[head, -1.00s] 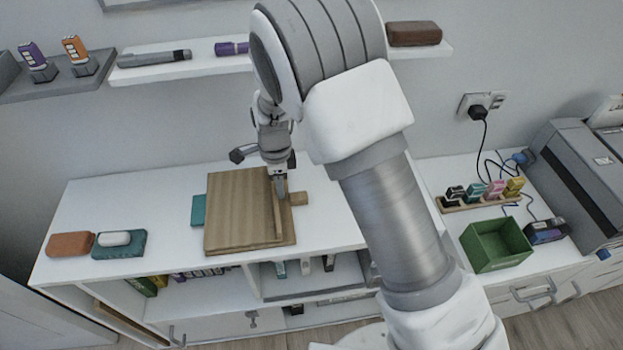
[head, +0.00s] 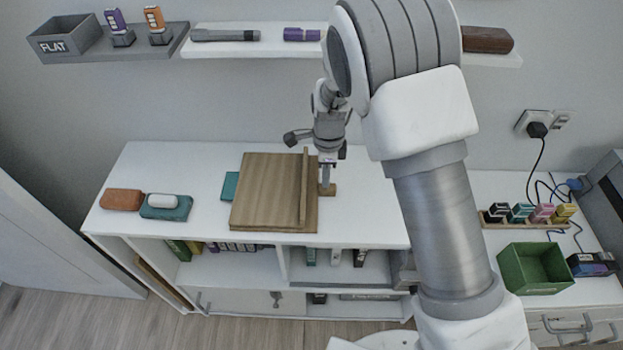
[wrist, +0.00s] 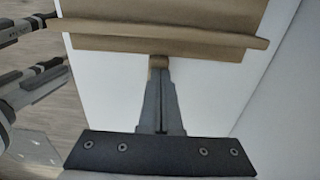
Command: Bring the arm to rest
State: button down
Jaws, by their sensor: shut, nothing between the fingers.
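My gripper (head: 326,182) is shut and empty. In the head view it points down at the right edge of a wooden board (head: 270,190) on the white desk. A small wooden block (head: 328,190) shows at its fingertips; I cannot tell whether they touch it. In the wrist view the shut fingers (wrist: 158,75) reach toward the board's raised strip (wrist: 165,39), with the small block at their tips. My arm crosses the right of the head view and hides part of the desk and shelf.
A teal box (head: 166,207) with a white item on it and a brown block (head: 122,199) lie at the desk's left. A green bin (head: 535,270) and a rack of stamps (head: 527,214) stand at the right. A wall shelf (head: 250,45) is behind.

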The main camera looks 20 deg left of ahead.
jog(key=d+r+n, duration=0.1)
jog(key=d+r, duration=0.2)
jog(key=r, duration=0.3)
jog(key=d+r+n+y, duration=0.1)
jog(key=d+r, duration=0.1)
jog(key=r, duration=0.5)
jog(key=d+r+n, duration=0.1)
jog(key=d+r, duration=0.2)
jog(key=r, duration=0.3)
jog(key=s+d+r+n+t+p, duration=0.1)
jog(key=s+d+r+n+t, duration=0.1)
jog(key=s+d+r+n, duration=0.4)
jog(key=s+d+r+n+t+h, duration=0.1)
jog(key=s+d+r+n+t, duration=0.2)
jog(key=s+d, duration=1)
notch_tip(320, 180, up, 2)
jog(key=shift+s+d+r+n+t, duration=0.15)
jog(key=shift+s+d+n+t, duration=0.15)
jog(key=shift+d+n, duration=0.85)
jog(key=shift+a, duration=0.2)
